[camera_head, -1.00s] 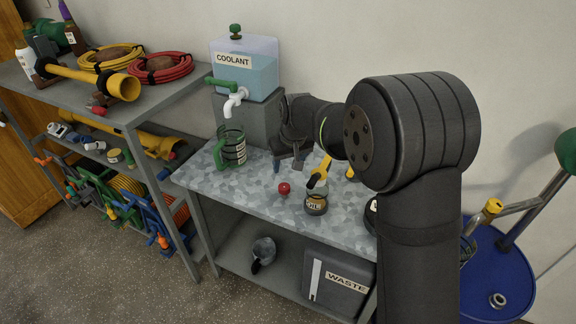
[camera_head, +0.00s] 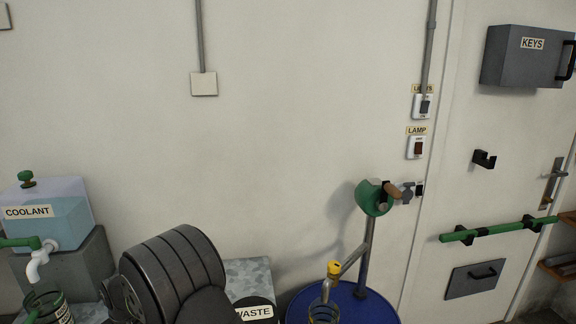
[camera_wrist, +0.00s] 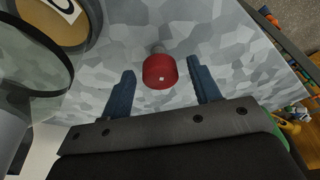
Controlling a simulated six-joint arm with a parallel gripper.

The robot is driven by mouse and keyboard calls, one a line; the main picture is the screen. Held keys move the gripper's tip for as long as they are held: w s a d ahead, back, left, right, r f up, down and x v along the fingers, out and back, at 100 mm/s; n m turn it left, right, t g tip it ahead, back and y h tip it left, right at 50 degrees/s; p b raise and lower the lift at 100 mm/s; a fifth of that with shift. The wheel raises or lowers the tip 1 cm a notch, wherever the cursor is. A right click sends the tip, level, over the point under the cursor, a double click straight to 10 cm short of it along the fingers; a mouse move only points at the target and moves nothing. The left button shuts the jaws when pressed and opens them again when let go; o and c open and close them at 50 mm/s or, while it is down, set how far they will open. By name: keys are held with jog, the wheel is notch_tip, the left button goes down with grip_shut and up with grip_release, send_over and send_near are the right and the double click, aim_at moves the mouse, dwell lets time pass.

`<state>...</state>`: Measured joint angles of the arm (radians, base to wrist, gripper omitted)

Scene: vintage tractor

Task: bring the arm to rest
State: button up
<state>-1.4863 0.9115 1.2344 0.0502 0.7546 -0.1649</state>
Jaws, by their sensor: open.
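My gripper (camera_wrist: 160,72) shows in the wrist view with its two blue-grey fingers wide apart over the speckled grey bench top (camera_wrist: 218,52). A small red knob-like thing (camera_wrist: 160,74) with a short grey stem shows in the gap between the fingers, touching neither in the picture. I cannot tell its depth from the fingertips. In the head view only a dark rounded link of my arm (camera_head: 172,272) shows at the lower left; the gripper is out of that view.
In the wrist view a round labelled container (camera_wrist: 50,22) and a clear rim (camera_wrist: 38,58) stand close at the left. In the head view the coolant tank (camera_head: 62,218) is left of my arm. A blue drum (camera_head: 345,306) and green lamp (camera_head: 374,198) stand right.

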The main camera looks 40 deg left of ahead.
jog(key=shift+a+v, duration=0.2)
jog(key=shift+v, duration=0.7)
jog(key=shift+a+v, duration=0.25)
jog(key=shift+v, duration=0.7)
jog(key=shift+r, duration=0.1)
